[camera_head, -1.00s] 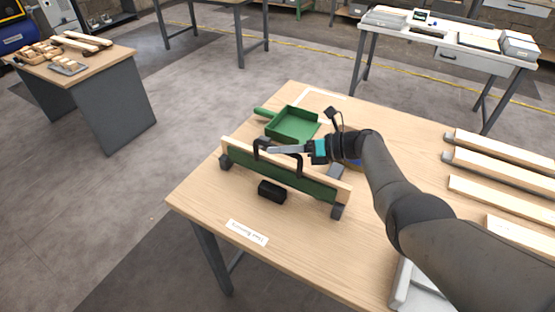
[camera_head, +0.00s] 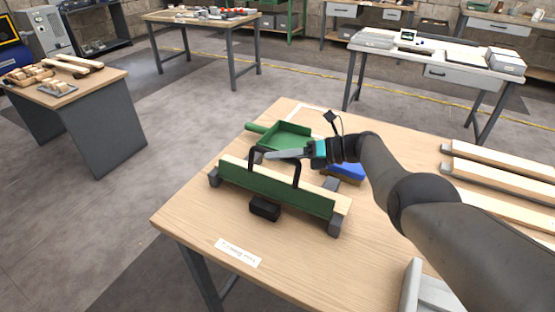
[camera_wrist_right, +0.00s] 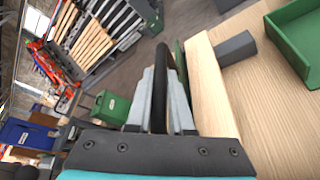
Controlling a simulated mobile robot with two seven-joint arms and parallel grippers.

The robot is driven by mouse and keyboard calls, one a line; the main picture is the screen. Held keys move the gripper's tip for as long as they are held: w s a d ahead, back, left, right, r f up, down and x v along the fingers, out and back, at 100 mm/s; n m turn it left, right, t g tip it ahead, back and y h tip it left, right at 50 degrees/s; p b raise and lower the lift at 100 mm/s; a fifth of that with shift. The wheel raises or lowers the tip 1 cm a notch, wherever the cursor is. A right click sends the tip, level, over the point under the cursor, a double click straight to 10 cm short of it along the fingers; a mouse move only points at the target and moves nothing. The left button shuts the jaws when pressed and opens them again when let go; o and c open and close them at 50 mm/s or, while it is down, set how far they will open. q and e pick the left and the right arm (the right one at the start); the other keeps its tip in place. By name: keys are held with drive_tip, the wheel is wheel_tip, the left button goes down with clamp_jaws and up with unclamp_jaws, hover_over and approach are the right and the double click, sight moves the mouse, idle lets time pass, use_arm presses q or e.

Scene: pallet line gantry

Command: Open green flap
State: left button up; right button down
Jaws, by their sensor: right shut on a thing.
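The green flap (camera_head: 270,190) is a long panel along the front of a pale wooden bar (camera_head: 238,170), held between dark end blocks on the table. A black handle (camera_head: 297,176) rises from it. My right gripper (camera_head: 270,155) reaches in from the right, above the bar. In the right wrist view its fingers (camera_wrist_right: 160,100) are shut on the black handle bar (camera_wrist_right: 160,75), with the wooden bar (camera_wrist_right: 206,85) and a thin green edge (camera_wrist_right: 178,60) beside them. My left gripper is not in view.
A green dustpan (camera_head: 287,136) lies behind the flap and a blue object (camera_head: 347,172) lies to its right. A black block (camera_head: 265,209) stands in front, near a white label (camera_head: 238,253). Wooden beams (camera_head: 500,177) fill the table's right side. The front left is clear.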

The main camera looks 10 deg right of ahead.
drive_tip(key=shift+d+f, duration=0.1)
idle(0.5)
drive_tip(key=c, duration=1.1)
unclamp_jaws()
drive_tip(key=shift+w, duration=0.1)
drive_tip(key=p+v, duration=0.3)
drive_tip(key=v, duration=1.2)
drive_tip(key=shift+d+p, duration=0.1)
drive_tip(key=shift+p, duration=0.3)
